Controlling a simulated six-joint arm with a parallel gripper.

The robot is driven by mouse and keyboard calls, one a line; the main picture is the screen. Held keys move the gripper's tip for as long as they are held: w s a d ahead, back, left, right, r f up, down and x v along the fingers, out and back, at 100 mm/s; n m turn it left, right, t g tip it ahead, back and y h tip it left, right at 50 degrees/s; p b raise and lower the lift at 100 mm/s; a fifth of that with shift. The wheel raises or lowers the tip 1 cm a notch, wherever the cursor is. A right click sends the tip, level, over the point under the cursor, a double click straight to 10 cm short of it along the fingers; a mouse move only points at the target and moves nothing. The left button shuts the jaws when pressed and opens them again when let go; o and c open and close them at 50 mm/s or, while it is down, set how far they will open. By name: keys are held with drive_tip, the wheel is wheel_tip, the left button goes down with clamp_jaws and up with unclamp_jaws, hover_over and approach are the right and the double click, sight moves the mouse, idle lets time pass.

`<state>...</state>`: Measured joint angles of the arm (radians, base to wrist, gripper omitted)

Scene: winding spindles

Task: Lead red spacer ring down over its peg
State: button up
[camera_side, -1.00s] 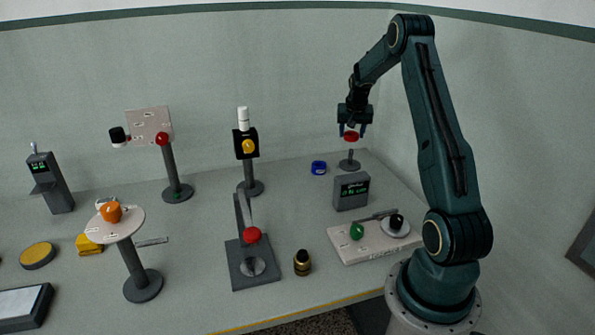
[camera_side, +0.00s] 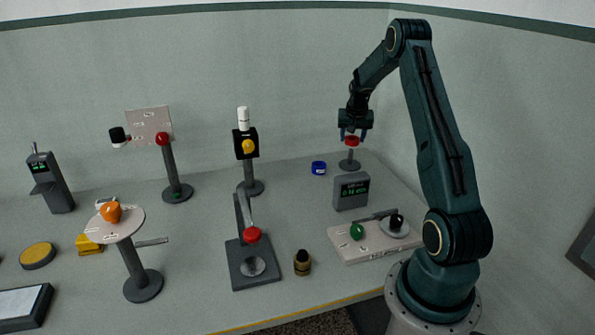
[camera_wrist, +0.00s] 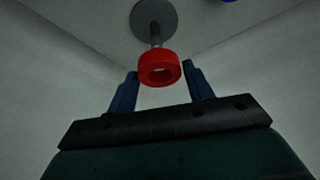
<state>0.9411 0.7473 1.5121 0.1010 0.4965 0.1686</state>
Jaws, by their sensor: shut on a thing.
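The red spacer ring (camera_side: 352,141) is held between the fingertips of my gripper (camera_side: 352,136), which points down at the back right of the table. Its peg, a thin grey post on a round base (camera_side: 349,165), stands upright directly below. In the side view the ring's lower edge is at about the peg's top. In the wrist view the red ring (camera_wrist: 160,70) sits between the two blue fingers of my gripper (camera_wrist: 160,76), and the post (camera_wrist: 155,36) runs up behind it. I cannot tell whether the peg's tip is inside the ring's hole.
A blue ring (camera_side: 318,168) lies on the table just left of the peg. A grey display box (camera_side: 351,191) stands in front of it. A pale board with green and black knobs (camera_side: 357,244) lies nearer my base. A stand with a yellow knob (camera_side: 248,146) is further left.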

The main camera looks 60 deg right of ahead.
sight(351, 154)
drive_tip(key=shift+f, duration=3.9)
drive_tip(key=shift+f, duration=0.1)
drive_tip(key=o, duration=1)
drive_tip(key=shift+o, duration=0.2)
drive_tip(key=v, duration=1.4)
